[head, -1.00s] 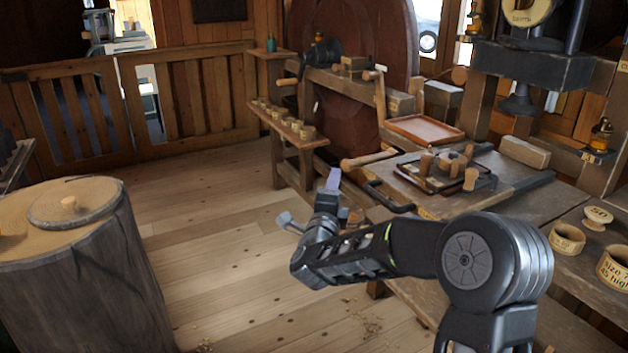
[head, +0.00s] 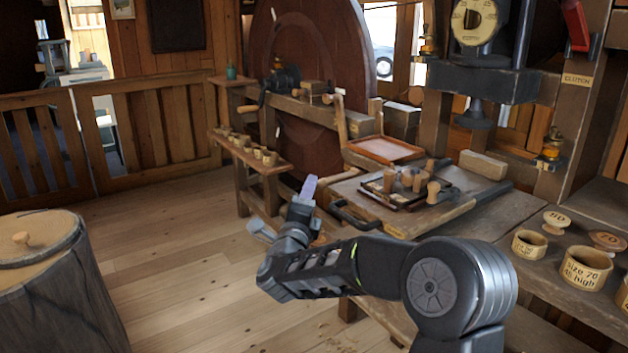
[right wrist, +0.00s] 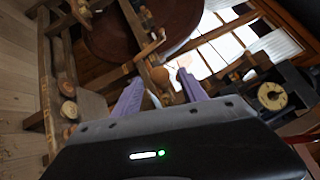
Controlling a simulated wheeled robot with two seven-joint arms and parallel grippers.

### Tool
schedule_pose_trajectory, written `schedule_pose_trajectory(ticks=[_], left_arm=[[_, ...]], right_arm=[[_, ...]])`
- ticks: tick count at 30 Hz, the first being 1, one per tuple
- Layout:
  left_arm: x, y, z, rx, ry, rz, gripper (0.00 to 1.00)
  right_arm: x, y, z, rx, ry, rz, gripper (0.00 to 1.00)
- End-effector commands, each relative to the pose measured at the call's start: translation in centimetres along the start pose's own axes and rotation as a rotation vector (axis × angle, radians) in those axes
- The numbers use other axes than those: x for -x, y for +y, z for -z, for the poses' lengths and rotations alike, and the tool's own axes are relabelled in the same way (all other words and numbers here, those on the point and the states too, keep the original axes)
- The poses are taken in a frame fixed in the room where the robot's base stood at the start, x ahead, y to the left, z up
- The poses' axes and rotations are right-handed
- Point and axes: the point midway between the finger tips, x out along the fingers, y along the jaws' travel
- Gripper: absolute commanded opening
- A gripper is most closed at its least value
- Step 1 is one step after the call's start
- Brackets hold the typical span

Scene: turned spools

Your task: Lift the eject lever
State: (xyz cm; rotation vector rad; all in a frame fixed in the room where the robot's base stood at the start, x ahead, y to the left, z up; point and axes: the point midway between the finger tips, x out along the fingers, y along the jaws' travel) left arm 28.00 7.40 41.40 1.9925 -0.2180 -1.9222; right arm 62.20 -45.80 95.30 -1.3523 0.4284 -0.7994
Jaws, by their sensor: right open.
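No part is labelled as the eject lever, so I cannot tell for sure which one it is. An upright wooden lever (head: 341,122) stands at the bench beside the big brown wheel. A thick horizontal wooden handle (head: 335,176) sticks out at the left of the bench, close behind my right gripper (head: 308,190) in the picture. In the right wrist view my right gripper (right wrist: 160,90) has its two purple fingers apart, with nothing held. A round wooden end (right wrist: 160,76) shows beyond the gap between them; contact is not visible. My left gripper is out of view.
A tray with wooden pegs (head: 395,197) and a black loop handle (head: 352,218) lie on the bench. An orange-brown tray (head: 384,150) is behind. A press (head: 480,85) stands at the back right. A stump (head: 50,290) is at left, with open floor between.

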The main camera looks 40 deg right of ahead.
Motion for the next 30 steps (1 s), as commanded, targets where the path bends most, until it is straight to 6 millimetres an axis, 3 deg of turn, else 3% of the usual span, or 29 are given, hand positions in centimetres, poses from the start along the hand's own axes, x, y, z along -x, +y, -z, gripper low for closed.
schedule_pose_trajectory(ticks=[12,23,30], left_arm=[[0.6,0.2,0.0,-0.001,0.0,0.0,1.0],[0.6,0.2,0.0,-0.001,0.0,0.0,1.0],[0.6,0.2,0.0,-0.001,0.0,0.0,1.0]], right_arm=[[-6.0,-0.1,0.1,0.001,0.002,0.001,0.5],[-6.6,0.0,0.1,0.001,0.0,0.001,0.5],[-6.6,0.0,0.1,0.001,0.001,0.001,0.31]])
